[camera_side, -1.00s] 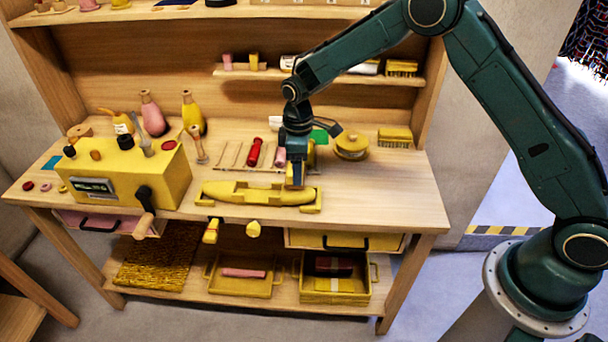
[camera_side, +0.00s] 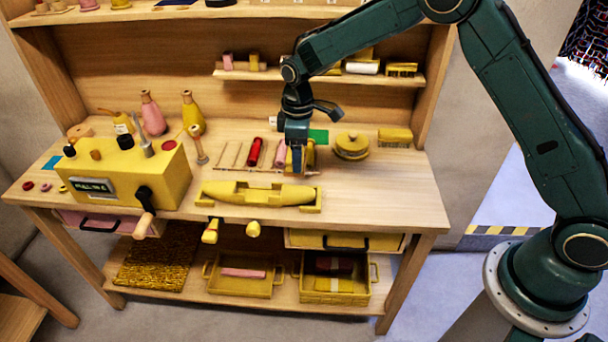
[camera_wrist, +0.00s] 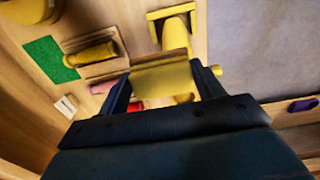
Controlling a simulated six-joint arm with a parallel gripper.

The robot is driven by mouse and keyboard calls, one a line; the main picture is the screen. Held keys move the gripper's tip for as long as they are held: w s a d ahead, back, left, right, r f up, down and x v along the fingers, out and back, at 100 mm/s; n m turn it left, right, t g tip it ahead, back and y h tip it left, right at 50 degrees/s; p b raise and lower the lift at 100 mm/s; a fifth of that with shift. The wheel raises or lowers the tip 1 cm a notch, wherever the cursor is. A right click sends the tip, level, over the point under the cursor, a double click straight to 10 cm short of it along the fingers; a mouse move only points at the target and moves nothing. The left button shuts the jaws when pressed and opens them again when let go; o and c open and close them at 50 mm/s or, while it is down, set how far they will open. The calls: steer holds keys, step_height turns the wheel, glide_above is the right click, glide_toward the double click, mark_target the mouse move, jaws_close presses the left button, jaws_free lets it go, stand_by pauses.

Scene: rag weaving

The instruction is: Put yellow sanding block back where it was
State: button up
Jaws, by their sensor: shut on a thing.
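My gripper (camera_side: 296,168) is over the bench top, near the rolls behind the long yellow shuttle (camera_side: 258,194). In the wrist view my gripper (camera_wrist: 163,85) is shut on a yellow block (camera_wrist: 165,76), which fits the yellow sanding block. The block spans the gap between the two fingers. In the side view the block is mostly hidden by the gripper, and I cannot tell its exact height above the bench.
A green patch (camera_side: 319,136), a pink roll (camera_side: 280,153) and a red roll (camera_side: 254,152) lie close by. A round yellow tin (camera_side: 351,146) and a yellow brush (camera_side: 395,137) stand to the right. A yellow machine (camera_side: 150,185) stands left. The right front bench top is clear.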

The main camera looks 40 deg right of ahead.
steer(key=s+d+r, duration=0.2)
steer(key=d+r, duration=0.1)
steer(key=d, duration=0.6)
steer(key=s+d+r, duration=0.3)
steer(key=d+r, duration=0.1)
steer(key=d, duration=0.6)
steer(key=s+d+r, duration=0.2)
steer(key=d+r, duration=0.2)
steer(key=d, duration=0.6)
steer(key=shift+s+d+r, duration=0.15)
steer(key=shift+s, duration=0.1)
step_height(320, 180, down, 20)
steer(key=o, duration=0.8)
